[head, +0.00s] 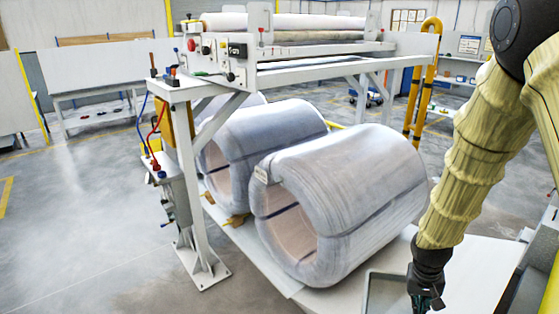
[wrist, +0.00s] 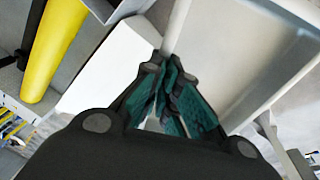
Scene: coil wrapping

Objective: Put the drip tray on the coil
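The drip tray appears to be the shallow grey-rimmed tray (head: 368,290) at the bottom of the head view, partly cut off by the frame. In the wrist view, a pale tray-like surface with a raised edge (wrist: 225,50) lies beyond the fingers. My gripper (head: 427,302) is at the tray's right side, low in the head view. In the wrist view my gripper (wrist: 166,72) has its teal-padded fingers close together, seemingly on the thin edge; the contact is partly hidden. The near coil (head: 350,200), wrapped in pale film, lies on its side left of my gripper, apart from it.
Another wrapped coil (head: 265,125) lies behind the near one. A white wrapping frame (head: 330,68) with film rolls stands over them, its leg (head: 186,190) at left. A yellow post (head: 415,90) stands behind. The floor at left is open.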

